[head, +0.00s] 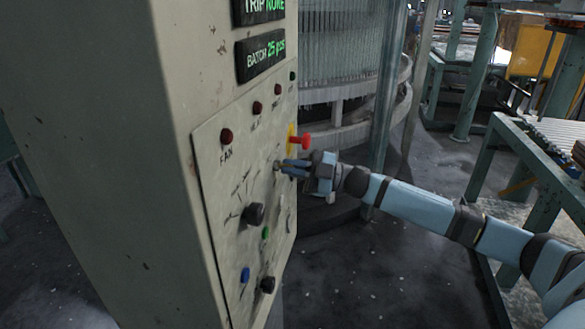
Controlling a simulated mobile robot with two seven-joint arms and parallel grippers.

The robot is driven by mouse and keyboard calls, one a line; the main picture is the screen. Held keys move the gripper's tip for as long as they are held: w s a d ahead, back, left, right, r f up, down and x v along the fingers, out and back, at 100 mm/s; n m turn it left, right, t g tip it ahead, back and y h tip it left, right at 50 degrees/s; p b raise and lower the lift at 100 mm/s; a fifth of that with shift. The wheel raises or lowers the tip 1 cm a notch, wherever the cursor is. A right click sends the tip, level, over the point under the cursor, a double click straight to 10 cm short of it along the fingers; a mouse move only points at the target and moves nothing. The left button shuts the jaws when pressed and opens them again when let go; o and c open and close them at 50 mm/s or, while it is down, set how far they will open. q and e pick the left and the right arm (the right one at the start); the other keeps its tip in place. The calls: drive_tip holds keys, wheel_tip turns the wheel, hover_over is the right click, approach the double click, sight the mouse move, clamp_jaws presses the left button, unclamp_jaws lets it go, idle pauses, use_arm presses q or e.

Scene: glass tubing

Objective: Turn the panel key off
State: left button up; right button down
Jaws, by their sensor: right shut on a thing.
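The control panel (212,190) is on the front of a grey-beige cabinet at the left of the head view. My right gripper (284,167) reaches in from the right and is at the panel face, just below a red knob on a yellow plate. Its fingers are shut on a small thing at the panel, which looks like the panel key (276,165). The fingers cover most of it, so its turn angle cannot be told. My left gripper is not in view.
The red emergency-type knob (303,141) sticks out close above my gripper. Black knobs (254,214), a blue button (245,274) and a green button (266,233) are lower on the panel. Red lamps (226,136) are above. A conveyor frame (535,150) stands at the right.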

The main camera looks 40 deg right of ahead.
drive_tip(key=shift+r, duration=0.3)
drive_tip(key=c, duration=1.3)
unclamp_jaws()
drive_tip(key=shift+f, duration=0.15)
drive_tip(key=shift+a, duration=0.15)
drive_tip(key=shift+b+v, duration=1.2)
drive_tip(key=shift+v, duration=5.7)
drive_tip(key=shift+w+f, duration=0.1)
drive_tip(key=shift+f, duration=0.1)
